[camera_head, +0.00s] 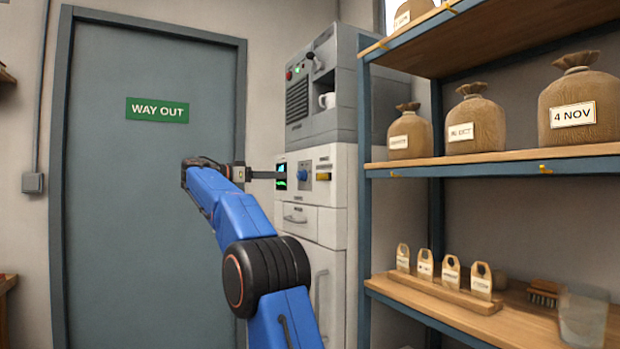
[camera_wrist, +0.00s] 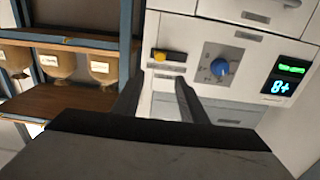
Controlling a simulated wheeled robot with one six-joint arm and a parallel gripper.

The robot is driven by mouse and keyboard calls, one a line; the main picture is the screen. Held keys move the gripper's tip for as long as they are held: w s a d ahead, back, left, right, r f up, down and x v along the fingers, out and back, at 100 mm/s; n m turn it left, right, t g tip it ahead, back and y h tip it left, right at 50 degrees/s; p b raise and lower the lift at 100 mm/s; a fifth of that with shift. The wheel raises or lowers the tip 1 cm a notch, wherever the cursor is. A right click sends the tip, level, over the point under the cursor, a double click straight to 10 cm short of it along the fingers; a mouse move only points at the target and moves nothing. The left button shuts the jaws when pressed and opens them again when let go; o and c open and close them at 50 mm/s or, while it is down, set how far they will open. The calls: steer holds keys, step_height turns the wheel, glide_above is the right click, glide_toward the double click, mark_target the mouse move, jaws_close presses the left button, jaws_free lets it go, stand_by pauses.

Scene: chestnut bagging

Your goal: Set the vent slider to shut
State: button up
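The vent slider is most likely the small yellow-orange tab (camera_wrist: 159,57) on the white machine's front panel in the wrist view. It sits at the left end of a short dark slot, with a small label below it that I cannot read. In the head view a yellow piece (camera_head: 323,177) shows on the panel's right side. My gripper (camera_wrist: 158,82) is open and empty, its two dark fingers apart below the slider in the wrist view. In the head view my gripper (camera_head: 272,175) points at the panel from the left. I cannot tell whether it touches anything.
A blue knob (camera_wrist: 218,67) and a lit display (camera_wrist: 289,79) lie right of the slider in the wrist view. A grey machine (camera_head: 322,95) with a cup stands above. A shelf rack (camera_head: 364,200) with sacks stands close on the right. A door (camera_head: 120,230) is at left.

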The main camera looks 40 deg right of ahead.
mark_target(318, 176)
steer(key=x, duration=1.5)
steer(key=shift+d, duration=0.15)
steer(key=shift+c, duration=0.6)
steer(key=shift+w, duration=0.1)
jaws_close()
